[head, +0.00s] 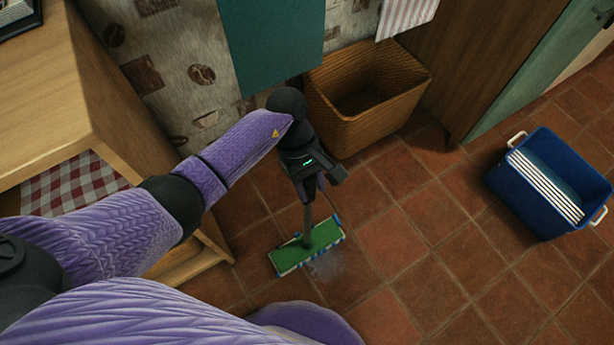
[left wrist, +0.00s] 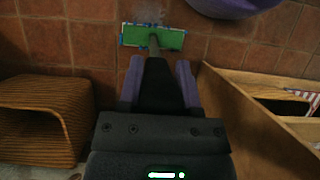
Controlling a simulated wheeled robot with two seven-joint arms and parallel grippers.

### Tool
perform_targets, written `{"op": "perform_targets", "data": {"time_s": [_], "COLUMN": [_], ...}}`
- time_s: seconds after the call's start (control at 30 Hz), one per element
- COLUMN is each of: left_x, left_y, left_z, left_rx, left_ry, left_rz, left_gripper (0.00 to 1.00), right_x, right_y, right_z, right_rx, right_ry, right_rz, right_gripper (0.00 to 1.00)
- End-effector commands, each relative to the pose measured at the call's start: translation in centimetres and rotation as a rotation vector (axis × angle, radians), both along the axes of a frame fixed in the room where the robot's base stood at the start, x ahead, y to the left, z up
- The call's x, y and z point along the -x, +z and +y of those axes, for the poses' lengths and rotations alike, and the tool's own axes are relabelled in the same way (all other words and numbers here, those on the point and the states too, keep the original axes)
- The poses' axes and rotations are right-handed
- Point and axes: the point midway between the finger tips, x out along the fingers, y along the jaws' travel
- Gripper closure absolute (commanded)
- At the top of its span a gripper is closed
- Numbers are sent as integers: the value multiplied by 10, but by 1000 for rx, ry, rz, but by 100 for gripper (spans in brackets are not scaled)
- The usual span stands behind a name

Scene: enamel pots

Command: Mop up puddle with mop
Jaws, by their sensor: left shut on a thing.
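The mop has a flat green head (head: 306,247) with a blue and white fringe, lying on the tiled floor. Its dark handle rises from the head into my left gripper (head: 312,192), which is shut on it. In the left wrist view the handle runs between the two purple fingers (left wrist: 158,88) to the green mop head (left wrist: 150,38). The puddle (head: 329,266) is a faint, pale wet patch at the mop head's lower right edge in the head view. It also shows beyond the mop head in the left wrist view (left wrist: 150,15). My right gripper is not in view.
A wicker basket (head: 375,120) stands by the wall, close behind my left gripper. A blue bucket (head: 535,195) with white handles stands at the right. A wooden cabinet (head: 120,110) is at the left. The tiled floor between mop and bucket is clear.

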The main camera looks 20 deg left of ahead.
Motion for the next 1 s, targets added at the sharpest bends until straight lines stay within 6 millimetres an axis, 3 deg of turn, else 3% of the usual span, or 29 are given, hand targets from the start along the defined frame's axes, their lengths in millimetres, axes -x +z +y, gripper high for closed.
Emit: {"op": "perform_targets", "data": {"time_s": [0.6,0.77,1.0], "left_x": [57,61,47], "left_y": [5,3,-1], "left_z": [-74,-78,-60], "left_rx": [2,2,0], "left_ry": [-2,0,0], "left_rz": [-1,0,2], "left_gripper": [100,100,100], "right_x": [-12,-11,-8], "right_y": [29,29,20], "right_z": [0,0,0], "right_rx": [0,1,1], "right_ry": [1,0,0], "right_rz": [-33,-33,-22], "right_gripper": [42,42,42]}}
